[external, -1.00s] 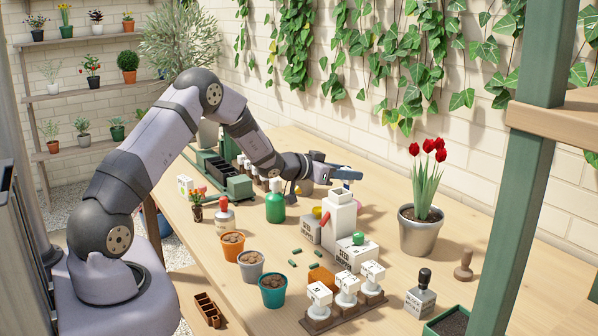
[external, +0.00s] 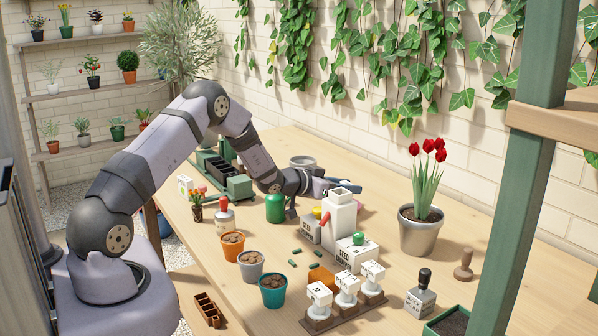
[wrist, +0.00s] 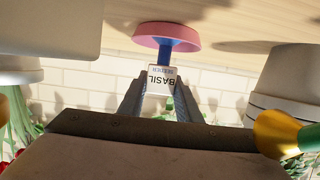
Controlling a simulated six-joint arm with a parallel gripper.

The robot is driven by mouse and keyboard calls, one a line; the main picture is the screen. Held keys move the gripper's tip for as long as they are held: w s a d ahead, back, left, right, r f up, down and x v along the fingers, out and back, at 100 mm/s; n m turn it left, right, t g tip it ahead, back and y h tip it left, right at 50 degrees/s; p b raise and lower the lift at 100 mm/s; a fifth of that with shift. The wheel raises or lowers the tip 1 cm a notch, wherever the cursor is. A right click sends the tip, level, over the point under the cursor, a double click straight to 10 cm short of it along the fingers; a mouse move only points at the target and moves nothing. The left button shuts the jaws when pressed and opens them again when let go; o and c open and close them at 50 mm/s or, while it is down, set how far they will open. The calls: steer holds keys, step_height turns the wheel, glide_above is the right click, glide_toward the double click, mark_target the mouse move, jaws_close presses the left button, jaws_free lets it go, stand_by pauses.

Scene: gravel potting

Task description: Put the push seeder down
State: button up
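The push seeder (wrist: 161,78) shows in the wrist view as a white block labelled BASIL SEEDER, with a blue stem and a round pink end. My gripper (wrist: 159,92) has its two grey fingers on either side of the white block, shut on it. The pink end is close to the wooden table top, with a shadow beside it; I cannot tell whether it touches. In the external view my gripper (external: 328,184) is low over the table, behind the white dispenser (external: 340,212). The seeder is mostly hidden there.
A green bottle (external: 275,208) stands left of my gripper and a grey pot (external: 302,161) behind it. A tulip pot (external: 421,230) stands to the right. Orange (external: 231,246), grey (external: 252,266) and teal (external: 272,290) pots stand in front. Bare table lies toward the wall.

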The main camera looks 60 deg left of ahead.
steer(key=o, duration=0.4)
steer(key=shift+o, duration=0.2)
steer(key=shift+r+p, duration=0.25)
steer(key=shift+p, duration=0.05)
steer(key=shift+s+r, duration=0.1)
steer(key=shift+s, duration=0.45)
steer(key=shift+b+v, duration=0.4)
steer(key=shift+v, duration=0.65)
step_height(320, 180, up, 7)
steer(key=shift+w, duration=0.15)
